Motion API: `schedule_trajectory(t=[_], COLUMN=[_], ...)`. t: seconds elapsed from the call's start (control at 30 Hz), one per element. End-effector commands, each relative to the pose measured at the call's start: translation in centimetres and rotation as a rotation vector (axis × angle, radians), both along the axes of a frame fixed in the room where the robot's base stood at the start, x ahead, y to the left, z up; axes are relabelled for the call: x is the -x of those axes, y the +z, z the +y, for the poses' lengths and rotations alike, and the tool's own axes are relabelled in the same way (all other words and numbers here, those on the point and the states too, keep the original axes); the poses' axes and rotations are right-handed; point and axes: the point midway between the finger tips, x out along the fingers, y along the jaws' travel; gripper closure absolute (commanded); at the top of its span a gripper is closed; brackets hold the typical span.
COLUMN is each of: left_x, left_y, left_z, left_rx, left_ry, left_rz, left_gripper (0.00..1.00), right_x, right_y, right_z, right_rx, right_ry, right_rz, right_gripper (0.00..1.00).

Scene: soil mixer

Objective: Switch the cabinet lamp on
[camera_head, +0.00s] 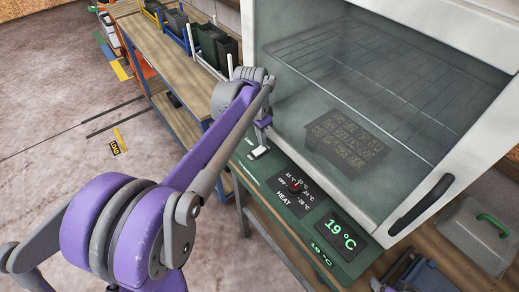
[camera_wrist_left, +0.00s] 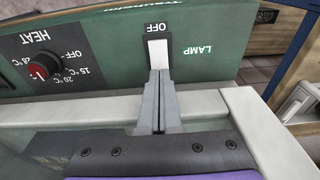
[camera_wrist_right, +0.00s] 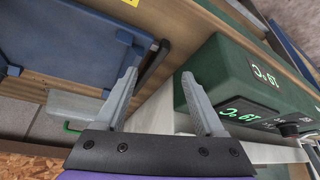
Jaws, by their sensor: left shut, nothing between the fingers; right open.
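The lamp switch (camera_head: 260,151) is a small white rocker on the green control panel (camera_head: 270,170) below the cabinet (camera_head: 400,70). In the left wrist view the switch (camera_wrist_left: 158,57) is upside down, between the words LAMP and OFF. My left gripper (camera_head: 264,132) is shut, with its tips (camera_wrist_left: 158,77) right at the switch's edge; I cannot tell if they touch it. The cabinet's inside looks dim behind the glass. My right gripper (camera_wrist_right: 160,78) is open and empty, seen only in the right wrist view, near the panel's display end (camera_wrist_right: 245,85).
A red heat knob (camera_head: 296,186) and a 19 °C display (camera_head: 341,233) sit along the panel. A dark tray (camera_head: 346,144) lies inside the cabinet. A lidded box with a green handle (camera_head: 485,230) stands at the right. A bench with bins (camera_head: 214,42) extends behind.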

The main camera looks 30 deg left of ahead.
Motion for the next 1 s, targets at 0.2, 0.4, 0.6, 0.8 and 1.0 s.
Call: schedule_trajectory(t=[0.2, 0.4, 0.6, 0.8, 1.0], left_x=[0.0, 0.0, 0.01, 0.02, 0.01], left_y=[0.0, -0.02, -0.25, -0.58, -0.88], left_z=[0.0, 0.0, 0.0, 0.0, -0.01], left_rx=[0.0, 0.0, 0.0, 0.0, 0.0], left_ry=[0.0, 0.0, 0.0, 0.0, 0.0], left_rz=[0.0, 0.0, 0.0, 0.0, 0.0], left_gripper=[1.0, 1.0, 1.0, 1.0, 1.0], right_x=[0.0, 0.0, 0.06, 0.13, 0.19], right_y=[0.0, -0.01, -0.19, -0.41, -0.62], right_z=[0.0, 0.0, 0.0, 0.0, 0.0], right_rx=[0.0, 0.0, 0.0, 0.0, 0.0], right_ry=[0.0, 0.0, 0.0, 0.0, 0.0], right_rz=[0.0, 0.0, 0.001, 0.002, 0.004], right_gripper=[0.29, 0.29, 0.29, 0.29, 0.29])
